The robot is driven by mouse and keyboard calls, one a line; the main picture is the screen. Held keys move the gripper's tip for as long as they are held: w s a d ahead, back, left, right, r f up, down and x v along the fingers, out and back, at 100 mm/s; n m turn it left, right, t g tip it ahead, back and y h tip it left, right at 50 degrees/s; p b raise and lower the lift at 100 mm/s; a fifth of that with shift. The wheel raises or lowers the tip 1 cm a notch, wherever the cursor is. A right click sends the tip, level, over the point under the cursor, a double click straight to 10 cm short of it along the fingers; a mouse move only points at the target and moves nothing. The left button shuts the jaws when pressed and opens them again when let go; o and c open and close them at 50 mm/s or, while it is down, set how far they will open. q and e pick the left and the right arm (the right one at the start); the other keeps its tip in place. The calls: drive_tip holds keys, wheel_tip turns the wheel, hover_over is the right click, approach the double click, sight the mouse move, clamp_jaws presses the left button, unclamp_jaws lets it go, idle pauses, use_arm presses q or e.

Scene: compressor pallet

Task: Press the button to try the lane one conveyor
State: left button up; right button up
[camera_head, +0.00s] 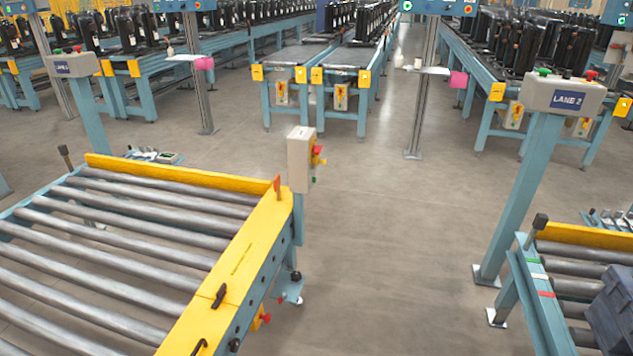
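A roller conveyor (130,245) with grey rollers and a yellow side rail fills the lower left and is empty. A grey control box (299,160) stands on a post at its far right corner. A red and yellow switch (319,155) sits on the box's right side, with a small green part below it. A grey console (88,65) on a blue post stands at the upper left, with small green and red buttons on top and a blue label too small to read surely. A second console (565,97) at the right reads "LANE 2" and has green and red buttons. Neither gripper shows.
Another roller conveyor (570,267) at the lower right carries a dark blue crate (612,310). Grey floor (390,240) is clear between the two near conveyors. Behind stand blue-framed lines with black compressors (535,45), and metal posts (422,95) rise from the floor.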

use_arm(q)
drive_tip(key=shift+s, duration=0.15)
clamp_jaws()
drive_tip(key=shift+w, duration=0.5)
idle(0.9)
